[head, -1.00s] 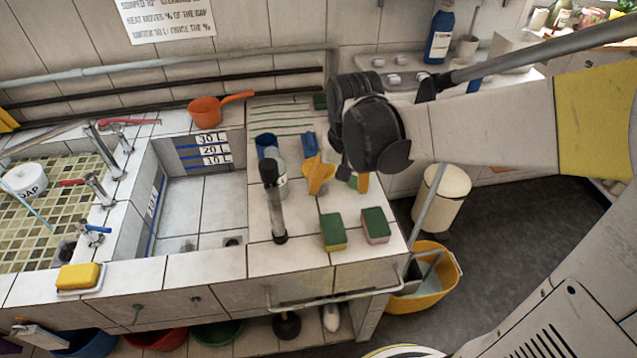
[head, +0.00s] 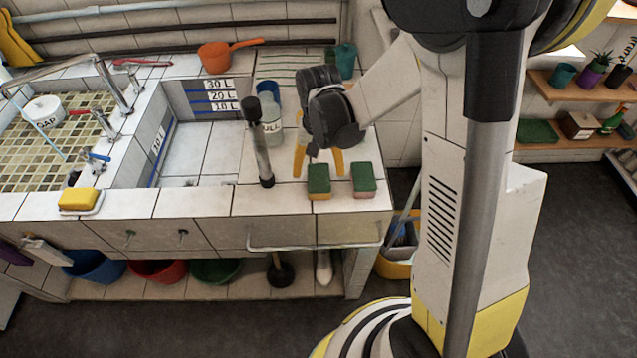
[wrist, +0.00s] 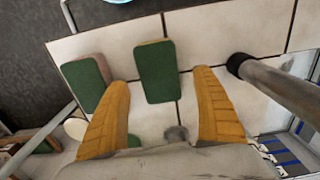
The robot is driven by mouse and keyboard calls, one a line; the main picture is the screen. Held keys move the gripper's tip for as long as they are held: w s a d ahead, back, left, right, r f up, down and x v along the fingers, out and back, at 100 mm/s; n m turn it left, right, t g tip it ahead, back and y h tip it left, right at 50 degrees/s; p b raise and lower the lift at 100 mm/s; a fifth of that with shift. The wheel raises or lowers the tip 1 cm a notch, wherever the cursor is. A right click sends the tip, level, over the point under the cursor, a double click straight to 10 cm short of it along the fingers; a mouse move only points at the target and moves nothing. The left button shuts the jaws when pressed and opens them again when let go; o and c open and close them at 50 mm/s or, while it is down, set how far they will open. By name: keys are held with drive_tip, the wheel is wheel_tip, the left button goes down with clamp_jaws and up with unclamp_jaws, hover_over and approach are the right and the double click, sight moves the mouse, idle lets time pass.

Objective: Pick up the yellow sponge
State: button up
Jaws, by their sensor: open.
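Two green-topped sponges lie side by side near the counter's front edge. The left sponge (head: 319,181) has a yellowish body; the right one (head: 364,181) looks pinkish. My gripper (head: 318,174) is open, pointing down just behind the left sponge, its orange fingers apart and empty. In the wrist view, seen from the opposite side, that sponge (wrist: 157,70) lies between and beyond the fingertips (wrist: 160,78). The other sponge (wrist: 86,82) is outside the left finger. A plain yellow block (head: 79,198), sponge or soap, sits on a white dish at the far left of the counter edge.
A dark-ended upright tube (head: 260,145) stands close left of the sponges, with a clear bottle (head: 271,117) behind it. The basin (head: 200,150) lies to the left. A rail (head: 315,246) runs along the counter front.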

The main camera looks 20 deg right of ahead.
sight(319, 177)
wheel_tip(319, 177, down, 4)
drive_tip(key=shift+s+r+b, duration=0.15)
drive_tip(key=shift+r+b, duration=0.05)
drive_tip(key=shift+b, duration=0.5)
drive_tip(key=shift+r, duration=0.1)
drive_tip(key=c, duration=0.9)
drive_tip(key=r+p, duration=0.2)
drive_tip(key=r, duration=0.1)
drive_tip(key=r+p, duration=0.1)
drive_tip(key=r, duration=0.1)
drive_tip(key=shift+s, duration=0.25)
drive_tip(key=s+d+r+p, duration=0.1)
drive_tip(key=s+r, duration=0.1)
drive_tip(key=s, duration=0.1)
drive_tip(key=s+d+r+p, duration=0.1)
drive_tip(key=s+r, duration=0.1)
drive_tip(key=s, duration=0.2)
drive_tip(key=s+d+r+p, duration=0.1)
drive_tip(key=s+r, duration=0.1)
drive_tip(key=s, duration=0.1)
drive_tip(key=shift+s+d+p, duration=0.15)
drive_tip(key=shift+s+p, duration=0.2)
drive_tip(key=shift+s, duration=0.05)
